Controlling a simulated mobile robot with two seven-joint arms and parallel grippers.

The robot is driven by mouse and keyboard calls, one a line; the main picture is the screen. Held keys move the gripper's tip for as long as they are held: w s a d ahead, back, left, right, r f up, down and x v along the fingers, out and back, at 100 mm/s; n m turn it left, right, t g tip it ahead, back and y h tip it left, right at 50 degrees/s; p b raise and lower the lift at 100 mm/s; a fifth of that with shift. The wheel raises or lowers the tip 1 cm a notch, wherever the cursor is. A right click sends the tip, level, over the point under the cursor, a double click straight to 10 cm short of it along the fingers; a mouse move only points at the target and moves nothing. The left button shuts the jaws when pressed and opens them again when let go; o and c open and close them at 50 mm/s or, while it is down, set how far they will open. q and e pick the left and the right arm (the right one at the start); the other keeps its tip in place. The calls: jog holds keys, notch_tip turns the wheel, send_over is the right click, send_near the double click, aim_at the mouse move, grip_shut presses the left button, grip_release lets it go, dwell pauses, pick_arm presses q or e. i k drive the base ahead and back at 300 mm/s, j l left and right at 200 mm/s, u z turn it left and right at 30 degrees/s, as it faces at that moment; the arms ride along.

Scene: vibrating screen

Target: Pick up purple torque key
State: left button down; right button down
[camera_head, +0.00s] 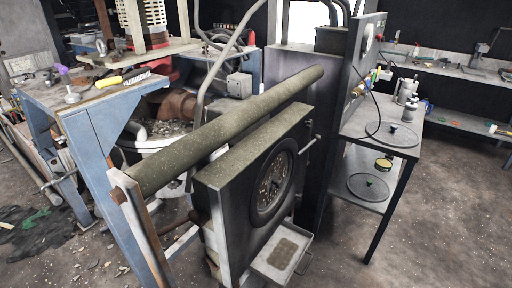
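A small purple object (62,70) lies among tools on the left part of the blue-framed workbench (95,97). It may be the purple torque key, but it is too small to make out its shape. A yellow-handled tool (108,81) lies nearer on the same bench, to the right of the purple object. Neither of my grippers shows in the head view.
A large machine with a thick grey-green pipe (235,125) and a round window (272,183) fills the middle. A narrow table (411,130) with round sieve lids stands to the right. Bare floor (450,220) lies at the lower right. Dark debris (40,230) lies at the lower left.

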aim_at(72, 98)
jog(key=u, duration=1.3)
jog(key=i+j, duration=0.1)
jog(key=j, duration=0.35)
jog(key=i+j, duration=0.1)
jog(key=j, duration=0.4)
jog(key=i+j, duration=0.1)
jog(key=j, duration=0.35)
jog(key=i+j, duration=0.15)
jog(key=j, duration=0.3)
jog(key=i+j, duration=0.1)
jog(key=j, duration=0.4)
jog(key=i+j+z, duration=0.1)
jog(key=j, duration=0.35)
